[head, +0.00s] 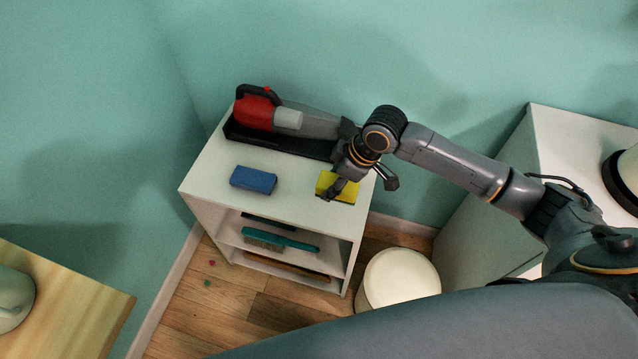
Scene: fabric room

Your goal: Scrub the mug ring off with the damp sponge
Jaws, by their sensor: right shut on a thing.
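A yellow sponge (325,182) with a dark underside is at the right front of the white shelf unit's top (218,180). My right gripper (346,188) reaches down over it from the right and is shut on it; the fingers hide part of the sponge. I cannot tell whether the sponge is lifted off the surface. A blue block (253,180), perhaps another sponge, lies to its left. No mug ring shows in this view. My left gripper is not in view.
A red and grey handheld vacuum (255,110) lies in a black tray (236,131) behind. Brushes (280,241) lie on the lower shelves. A round white bin (400,278) stands right. A wooden table (75,300) with a pale green vessel (12,300) is at lower left.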

